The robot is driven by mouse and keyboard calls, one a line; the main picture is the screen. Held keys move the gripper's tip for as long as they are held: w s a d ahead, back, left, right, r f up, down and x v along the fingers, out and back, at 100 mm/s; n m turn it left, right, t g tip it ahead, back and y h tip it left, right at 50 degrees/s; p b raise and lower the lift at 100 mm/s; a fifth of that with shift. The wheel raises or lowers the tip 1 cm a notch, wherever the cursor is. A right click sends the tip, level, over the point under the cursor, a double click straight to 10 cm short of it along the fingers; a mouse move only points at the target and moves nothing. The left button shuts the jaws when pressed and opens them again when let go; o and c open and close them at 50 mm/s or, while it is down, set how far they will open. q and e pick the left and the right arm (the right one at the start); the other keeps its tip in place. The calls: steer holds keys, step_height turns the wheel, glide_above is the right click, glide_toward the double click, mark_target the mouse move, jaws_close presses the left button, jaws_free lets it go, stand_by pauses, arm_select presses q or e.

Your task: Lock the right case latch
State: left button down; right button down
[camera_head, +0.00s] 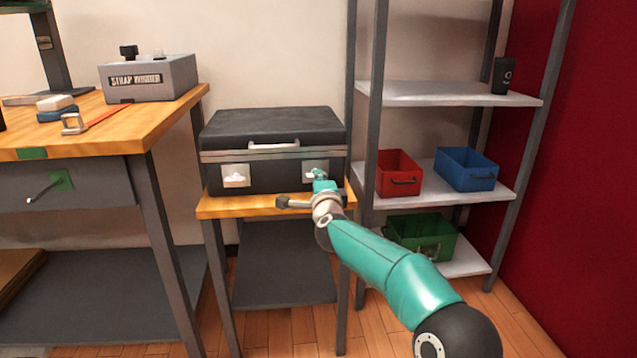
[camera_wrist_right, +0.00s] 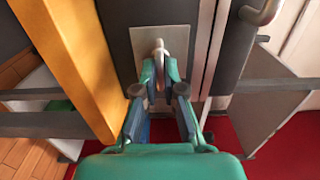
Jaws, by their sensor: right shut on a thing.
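The dark grey case (camera_head: 272,126) lies closed on a small wooden-topped stand, its handle (camera_head: 274,145) facing me. The left latch (camera_head: 236,176) sits on a pale plate on the case front. The right latch plate (camera_head: 316,167) is partly covered by my right gripper (camera_head: 321,183). In the right wrist view, my right gripper (camera_wrist_right: 160,88) is shut on the right latch (camera_wrist_right: 159,54), a metal piece standing out from its plate (camera_wrist_right: 145,40). The fingertips hide the lower part of the latch. My left gripper is not in view.
The stand top (camera_head: 250,205) ends close below the latches. A shelf rack (camera_head: 440,94) with red (camera_head: 399,172), blue (camera_head: 466,168) and green (camera_head: 424,235) bins stands close on the right. A workbench (camera_head: 100,130) with a grey strap box (camera_head: 150,78) stands on the left.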

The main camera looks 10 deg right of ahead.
steer(key=shift+d+f, duration=0.25)
steer(key=shift+f, duration=0.1)
steer(key=c, duration=1.3)
jaws_free()
steer(key=shift+a+r, duration=0.1)
steer(key=shift+r, duration=0.05)
steer(key=shift+r, duration=0.1)
steer(key=s, duration=1.2)
